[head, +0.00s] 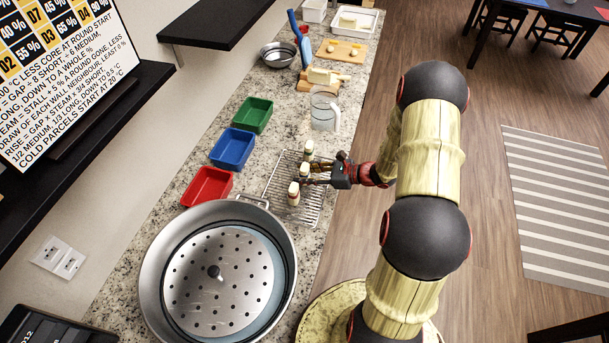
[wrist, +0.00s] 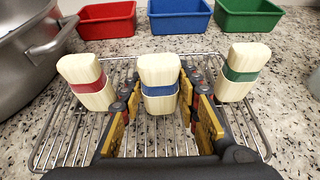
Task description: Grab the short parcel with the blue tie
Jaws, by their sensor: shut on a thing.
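The parcel with the blue tie (wrist: 159,72) is cream coloured and stands upright in the middle of the wrist view. My gripper (wrist: 160,95) has one finger on each side of it and is shut on it at about the height of the tie. In the head view my gripper (head: 306,180) is over the wire rack (head: 318,206), and its fingers partly hide this parcel. The parcel's lower end is over the rack; I cannot tell whether it touches the wires.
A red-tied parcel (wrist: 84,72) stands close on the left and a green-tied parcel (wrist: 244,62) close on the right. A stockpot (head: 153,275) with a perforated insert stands near the rack. Red (head: 206,187), blue (head: 232,149) and green (head: 254,115) trays line the counter, with a clear jug (head: 323,112) beyond.

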